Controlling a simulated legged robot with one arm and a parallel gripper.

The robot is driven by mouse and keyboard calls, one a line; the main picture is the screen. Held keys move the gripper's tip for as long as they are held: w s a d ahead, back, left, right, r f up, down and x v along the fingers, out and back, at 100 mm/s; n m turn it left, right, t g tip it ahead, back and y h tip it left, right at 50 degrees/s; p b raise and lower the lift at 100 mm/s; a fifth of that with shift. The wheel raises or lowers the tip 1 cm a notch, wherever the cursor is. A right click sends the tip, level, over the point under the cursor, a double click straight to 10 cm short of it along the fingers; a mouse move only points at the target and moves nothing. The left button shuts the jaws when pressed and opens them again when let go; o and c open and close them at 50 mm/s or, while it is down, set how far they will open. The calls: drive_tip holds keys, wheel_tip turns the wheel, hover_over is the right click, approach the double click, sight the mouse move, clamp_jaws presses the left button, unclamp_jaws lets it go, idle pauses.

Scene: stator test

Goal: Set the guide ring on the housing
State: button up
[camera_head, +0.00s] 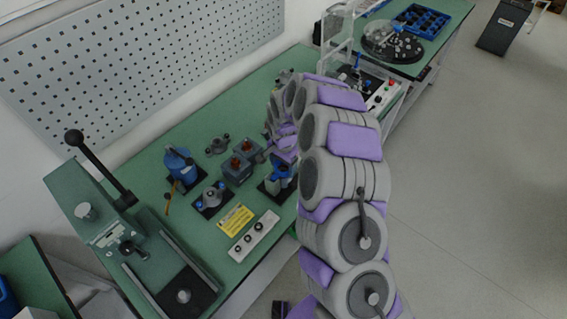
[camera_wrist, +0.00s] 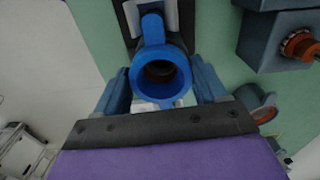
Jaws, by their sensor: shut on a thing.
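The blue guide ring (camera_wrist: 141,78), a round collar with a tab, shows in the wrist view between the two grey-blue fingers of my gripper (camera_wrist: 161,90). My gripper is shut on the ring. The tab points up the picture, over a black base with a pale forked holder (camera_wrist: 132,14). I cannot tell whether the ring touches that holder. In the head view the blue ring (camera_head: 279,170) shows above a black base, just below my gripper (camera_head: 284,147), which my arm partly hides. Which part is the housing is unclear; a grey flanged part (camera_head: 211,195) stands on a black plate to the left.
Two grey blocks with orange-brown tops (camera_head: 237,168) stand close to the left of my gripper. A blue pot (camera_head: 178,163), another flanged part (camera_head: 217,145), a yellow label (camera_head: 236,219), a button box (camera_head: 254,236) and a lever press (camera_head: 112,233) are on the green bench (camera_head: 170,130).

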drive_tip(key=shift+a+f, duration=0.1)
drive_tip(key=shift+f, duration=0.2)
drive_tip(key=o, duration=1.3)
drive_tip(key=shift+d+r, duration=0.15)
drive_tip(key=shift+d, duration=0.2)
drive_tip(key=shift+a, duration=0.15)
drive_tip(key=shift+a+r, duration=0.1)
drive_tip(key=shift+r, duration=0.05)
wheel_tip(320, 180, up, 17)
drive_tip(key=shift+p, duration=0.8)
